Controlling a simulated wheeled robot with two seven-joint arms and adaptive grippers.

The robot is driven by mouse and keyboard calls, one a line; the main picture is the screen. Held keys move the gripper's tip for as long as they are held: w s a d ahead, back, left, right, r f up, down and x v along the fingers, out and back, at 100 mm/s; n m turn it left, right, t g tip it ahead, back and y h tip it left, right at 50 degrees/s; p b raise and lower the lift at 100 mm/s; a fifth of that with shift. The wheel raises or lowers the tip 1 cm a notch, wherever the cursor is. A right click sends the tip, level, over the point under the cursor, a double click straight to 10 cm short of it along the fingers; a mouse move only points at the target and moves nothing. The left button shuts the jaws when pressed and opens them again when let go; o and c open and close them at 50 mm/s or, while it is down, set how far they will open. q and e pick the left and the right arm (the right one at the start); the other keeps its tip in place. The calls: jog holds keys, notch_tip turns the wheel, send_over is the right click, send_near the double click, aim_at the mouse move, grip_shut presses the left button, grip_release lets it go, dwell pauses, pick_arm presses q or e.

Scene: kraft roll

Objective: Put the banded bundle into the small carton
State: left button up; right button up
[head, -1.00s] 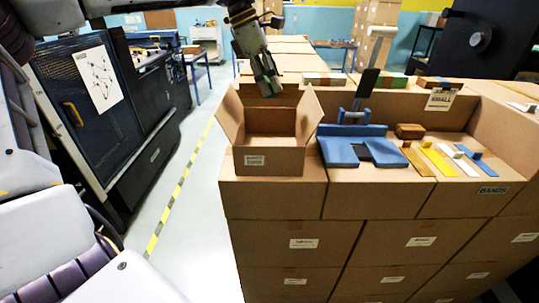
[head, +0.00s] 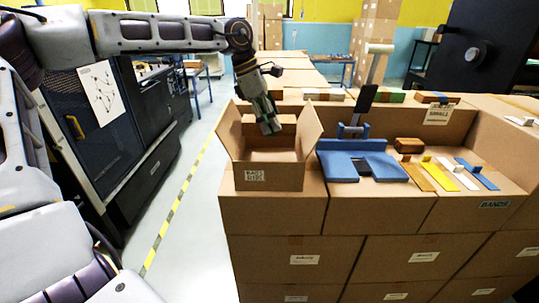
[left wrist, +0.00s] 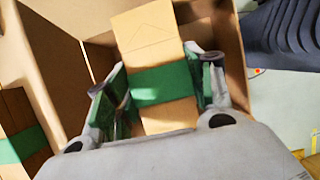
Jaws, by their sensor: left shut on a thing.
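The small carton (head: 270,178) stands open with its flaps spread, on the near left of the stacked boxes. My left gripper (head: 268,122) points down into its mouth from the back. In the left wrist view the left gripper (left wrist: 160,92) is shut on the banded bundle (left wrist: 152,35), a tan block with a green band around it. Carton walls (left wrist: 228,50) show around the bundle. I cannot tell whether the bundle touches the carton floor. In the head view the bundle is hard to make out behind the fingers. My right gripper is not in view.
A blue fixture (head: 360,165) with an upright lever stands right of the carton. Farther right lie a brown block (head: 408,145) and yellow, white and blue strips. Several other banded bundles (head: 325,94) lie along the back. Another green-banded bundle (left wrist: 18,138) shows beside the carton.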

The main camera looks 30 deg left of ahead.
pick_arm(q)
notch_tip(320, 180, down, 6)
jog(key=shift+f+p, duration=0.2)
jog(key=shift+p, duration=0.2)
jog(key=shift+f, duration=0.5)
jog(key=shift+f+p, duration=0.35)
jog(key=shift+f, duration=1.85)
jog(key=shift+f, duration=0.15)
jog(key=o, duration=1.1)
